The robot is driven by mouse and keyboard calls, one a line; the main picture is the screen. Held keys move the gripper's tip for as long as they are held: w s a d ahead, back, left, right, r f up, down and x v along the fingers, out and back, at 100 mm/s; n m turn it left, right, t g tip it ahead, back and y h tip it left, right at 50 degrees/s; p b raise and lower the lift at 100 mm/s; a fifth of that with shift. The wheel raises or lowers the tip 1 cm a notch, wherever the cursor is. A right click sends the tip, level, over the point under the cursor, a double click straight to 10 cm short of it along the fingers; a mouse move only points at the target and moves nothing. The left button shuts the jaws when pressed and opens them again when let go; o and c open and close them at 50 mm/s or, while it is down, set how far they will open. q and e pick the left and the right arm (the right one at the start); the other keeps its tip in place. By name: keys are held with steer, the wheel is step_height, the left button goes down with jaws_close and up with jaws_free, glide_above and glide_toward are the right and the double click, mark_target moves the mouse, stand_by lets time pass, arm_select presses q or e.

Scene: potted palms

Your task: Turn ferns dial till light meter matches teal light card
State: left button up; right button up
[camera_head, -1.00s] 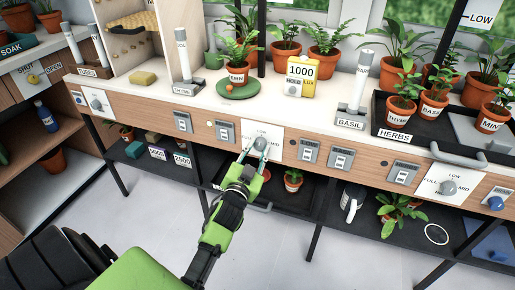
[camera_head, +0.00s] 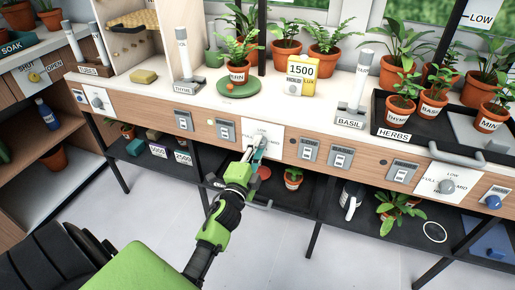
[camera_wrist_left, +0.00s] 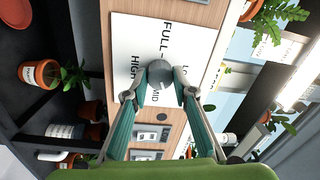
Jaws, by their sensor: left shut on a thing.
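The dial is a grey knob (camera_head: 261,140) on a white plate (camera_head: 276,131) on the bench's wooden front, below the fern pot (camera_head: 238,73). My left gripper (camera_head: 259,149) is shut on this knob. In the left wrist view the knob (camera_wrist_left: 160,73) sits between the fingertips, and the plate (camera_wrist_left: 133,38) reads FULL, HIGH and MID, with LOW partly hidden. The yellow light meter (camera_head: 301,75) stands on the bench and reads 1500. A teal block (camera_head: 135,148) lies on the lower shelf near labels that seem to read 3000 and 2500; I cannot tell which label is its own. My right gripper is out of view.
Grey switches (camera_head: 225,131) flank the dial plate on both sides. Another dial (camera_head: 446,186) is on the front at the right, below the HERBS tray (camera_head: 393,134). A small potted plant (camera_head: 293,179) stands on the shelf below. The floor in front is clear.

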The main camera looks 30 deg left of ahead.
arm_select(q)
steer(key=m, duration=0.4)
steer(key=shift+m, duration=0.4)
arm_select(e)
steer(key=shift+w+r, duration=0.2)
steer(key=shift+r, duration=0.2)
arm_select(q)
steer(key=shift+h, duration=0.3)
steer(key=o, duration=1.1)
steer(key=shift+s+f, duration=0.1)
